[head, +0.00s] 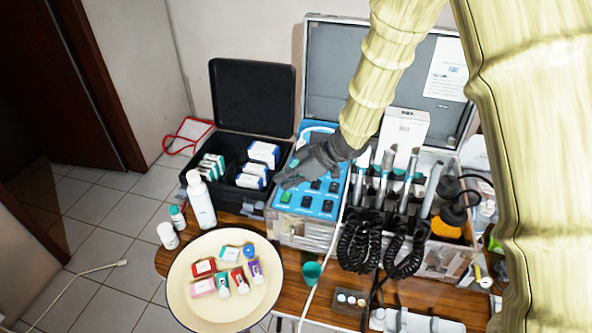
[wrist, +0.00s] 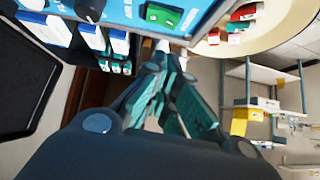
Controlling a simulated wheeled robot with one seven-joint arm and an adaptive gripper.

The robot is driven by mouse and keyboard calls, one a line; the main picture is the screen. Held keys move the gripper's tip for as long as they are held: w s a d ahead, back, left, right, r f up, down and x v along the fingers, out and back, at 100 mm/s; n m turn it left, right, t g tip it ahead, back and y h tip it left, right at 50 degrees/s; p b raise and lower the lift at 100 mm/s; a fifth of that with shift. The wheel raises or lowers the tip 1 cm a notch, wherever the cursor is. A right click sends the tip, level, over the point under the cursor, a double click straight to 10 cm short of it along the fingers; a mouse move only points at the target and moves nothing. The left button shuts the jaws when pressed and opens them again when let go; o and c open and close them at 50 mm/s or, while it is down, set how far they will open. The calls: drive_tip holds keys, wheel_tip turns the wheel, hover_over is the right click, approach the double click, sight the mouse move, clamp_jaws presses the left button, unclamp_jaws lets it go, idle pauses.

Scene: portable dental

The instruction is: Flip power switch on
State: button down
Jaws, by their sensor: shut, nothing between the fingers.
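The green power switch (head: 286,197) sits at the front left corner of the blue control panel (head: 325,188) of the dental unit. In the wrist view the fingers of my gripper (wrist: 163,48) are together and empty, just below the switch. I cannot tell whether they touch the panel.
Dental handpieces (head: 400,175) with coiled black cords stand right of the panel. An open black case (head: 240,200) with small boxes stands left. A round cream tray (head: 222,310) with small packs and a green cup (head: 312,273) are in front.

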sight(287, 198)
drive_tip(key=shift+s+f, duration=0.15)
drive_tip(key=shift+f, duration=1.6)
